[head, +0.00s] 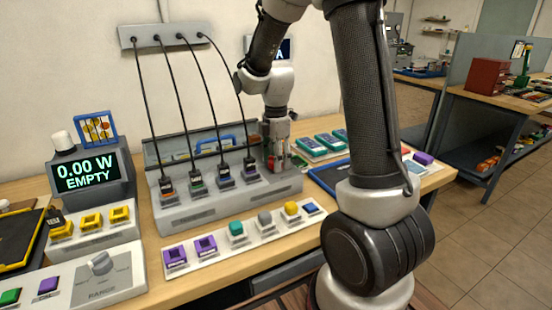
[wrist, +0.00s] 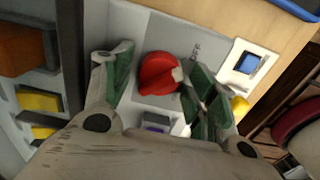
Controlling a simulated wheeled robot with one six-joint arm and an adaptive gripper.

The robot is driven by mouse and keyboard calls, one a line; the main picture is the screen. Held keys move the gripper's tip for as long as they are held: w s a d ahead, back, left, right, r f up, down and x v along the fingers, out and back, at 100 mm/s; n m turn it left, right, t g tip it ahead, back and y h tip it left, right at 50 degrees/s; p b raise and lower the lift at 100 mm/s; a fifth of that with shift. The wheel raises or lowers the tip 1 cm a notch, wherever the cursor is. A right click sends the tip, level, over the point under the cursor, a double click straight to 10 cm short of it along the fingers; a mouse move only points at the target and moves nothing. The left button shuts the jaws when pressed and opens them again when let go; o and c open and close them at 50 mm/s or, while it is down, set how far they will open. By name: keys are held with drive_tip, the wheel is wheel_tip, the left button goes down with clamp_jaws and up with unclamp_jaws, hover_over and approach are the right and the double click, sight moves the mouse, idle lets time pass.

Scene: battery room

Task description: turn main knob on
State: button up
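The main knob (wrist: 158,73) is a round red knob with a white mark at its right side. My gripper (wrist: 160,66) is open, with one green-padded finger on each side of the knob. The left finger stands apart from it; the right finger is close to its white mark, and I cannot tell if they touch. In the head view my gripper (head: 277,152) points down at the right end of the grey console (head: 230,203), hiding most of the knob.
Black cables (head: 182,115) run from a wall box to several plugs left of my gripper. A strip of coloured buttons (head: 243,236) lies in front. A display (head: 80,174) reads 0.00 W EMPTY. A range dial (head: 101,263) is at lower left. Green-topped devices (head: 325,142) lie right.

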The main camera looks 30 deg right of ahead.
drive_tip(key=c, duration=0.7)
drive_tip(key=shift+m, duration=0.3)
drive_tip(key=m, duration=0.3)
drive_tip(key=shift+m, duration=0.4)
drive_tip(key=m, duration=0.9)
drive_tip(key=shift+m, duration=2.3)
